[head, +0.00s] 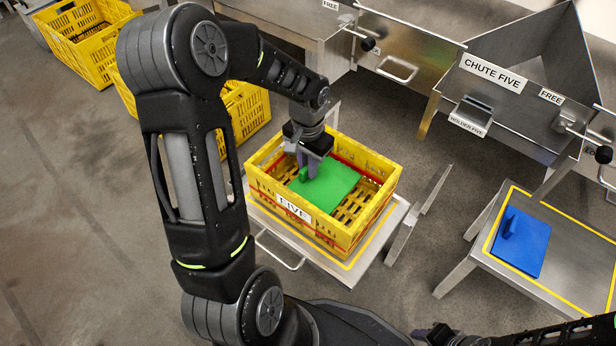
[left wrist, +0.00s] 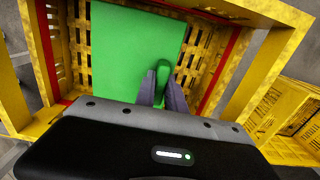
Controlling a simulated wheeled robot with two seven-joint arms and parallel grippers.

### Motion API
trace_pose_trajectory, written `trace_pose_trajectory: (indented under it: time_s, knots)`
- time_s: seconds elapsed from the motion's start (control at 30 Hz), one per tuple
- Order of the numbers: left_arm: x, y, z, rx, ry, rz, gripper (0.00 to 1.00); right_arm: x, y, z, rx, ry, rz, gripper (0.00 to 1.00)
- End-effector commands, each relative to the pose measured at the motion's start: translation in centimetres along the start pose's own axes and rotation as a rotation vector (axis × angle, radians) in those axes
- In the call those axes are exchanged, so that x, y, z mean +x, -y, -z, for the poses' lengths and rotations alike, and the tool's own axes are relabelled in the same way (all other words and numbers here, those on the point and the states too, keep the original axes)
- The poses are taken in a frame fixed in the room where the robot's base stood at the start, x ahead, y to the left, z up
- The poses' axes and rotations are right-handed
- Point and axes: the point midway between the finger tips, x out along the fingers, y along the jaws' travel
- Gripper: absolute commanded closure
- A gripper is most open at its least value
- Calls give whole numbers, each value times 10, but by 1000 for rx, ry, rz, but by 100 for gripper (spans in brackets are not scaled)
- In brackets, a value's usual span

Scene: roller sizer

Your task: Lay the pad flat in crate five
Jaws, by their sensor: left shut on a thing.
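The green pad (head: 327,184) is inside the yellow crate labelled FIVE (head: 270,199), lying level or nearly so. I cannot tell whether it touches the crate floor. My left gripper (head: 307,176) reaches down into the crate and is shut on the pad's upright green grip. In the left wrist view the fingers (left wrist: 162,92) close on the grip, and the pad (left wrist: 135,55) spreads beyond it, inside the crate walls. My right gripper (head: 440,335) shows only partly at the bottom edge; its jaws are unclear.
The crate stands on a metal platform with a yellow outline (head: 372,248). A blue pad (head: 521,242) lies on a low table at the right. CHUTE FIVE (head: 492,75) and HOLDER FIVE (head: 467,124) are behind. Other yellow crates (head: 90,35) stand at the upper left.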

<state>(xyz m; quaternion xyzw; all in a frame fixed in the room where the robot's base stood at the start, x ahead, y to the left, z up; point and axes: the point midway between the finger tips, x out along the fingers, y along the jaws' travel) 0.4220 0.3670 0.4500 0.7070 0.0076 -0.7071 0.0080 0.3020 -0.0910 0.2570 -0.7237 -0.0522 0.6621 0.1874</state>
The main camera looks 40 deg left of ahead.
Motion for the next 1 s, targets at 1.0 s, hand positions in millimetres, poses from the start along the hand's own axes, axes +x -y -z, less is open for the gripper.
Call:
trace_pose_trajectory:
  time_s: [1.0]
  knots:
    - [47, 0, 0, 0, 0, 0, 68, 20, -6, 2, 1, -10, 0, 64]
